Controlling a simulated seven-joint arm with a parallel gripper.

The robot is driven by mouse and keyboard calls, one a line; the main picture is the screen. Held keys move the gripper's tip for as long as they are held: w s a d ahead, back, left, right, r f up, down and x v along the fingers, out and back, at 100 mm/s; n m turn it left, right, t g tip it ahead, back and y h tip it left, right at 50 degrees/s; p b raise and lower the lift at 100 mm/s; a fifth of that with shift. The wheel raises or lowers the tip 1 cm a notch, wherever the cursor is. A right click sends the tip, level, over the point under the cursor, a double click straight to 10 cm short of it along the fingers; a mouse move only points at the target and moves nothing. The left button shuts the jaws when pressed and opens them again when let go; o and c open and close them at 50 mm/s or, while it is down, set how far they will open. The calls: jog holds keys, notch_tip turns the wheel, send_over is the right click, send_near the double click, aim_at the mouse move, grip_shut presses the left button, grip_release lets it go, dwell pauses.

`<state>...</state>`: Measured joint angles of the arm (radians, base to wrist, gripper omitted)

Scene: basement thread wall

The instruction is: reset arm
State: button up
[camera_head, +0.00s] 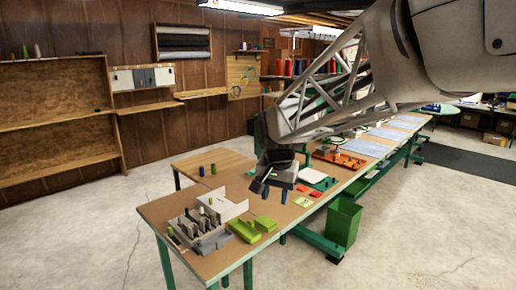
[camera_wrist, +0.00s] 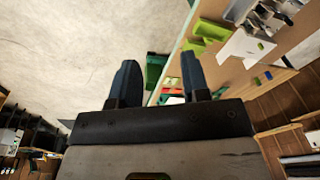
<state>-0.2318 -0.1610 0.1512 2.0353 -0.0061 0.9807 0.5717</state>
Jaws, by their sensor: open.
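My gripper (camera_head: 272,192) hangs from my arm above the long workbench (camera_head: 215,260) in the head view. It is over the bench's middle part, to the right of the grey organiser and the green boxes. In the wrist view the two dark blue fingers of my gripper (camera_wrist: 158,62) are spread apart with nothing between them. Behind them the wrist view shows the concrete floor, the bench edge and part of the bench top. How high the gripper is above the bench is hard to tell.
A grey organiser (camera_head: 203,236) and green boxes (camera_head: 244,230) stand at the near end of the bench. Two small cylinders, blue (camera_head: 201,171) and green (camera_head: 213,168), stand behind. A green bin (camera_head: 343,222) is beside the bench. Open floor (camera_head: 430,230) lies to the right.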

jog(key=s+d+f+n, duration=0.1)
jog(key=s+d, duration=0.3)
jog(key=s, duration=0.5)
jog(key=s+d+f+n, duration=0.1)
jog(key=s+d, duration=0.4)
jog(key=s, duration=0.5)
jog(key=s+d+f+n+t, duration=0.1)
jog(key=s+d+f, duration=0.2)
jog(key=s, duration=0.6)
jog(key=shift+s+d+n+h, duration=0.3)
jog(key=shift+s+d, duration=0.05)
jog(key=shift+d, duration=0.65)
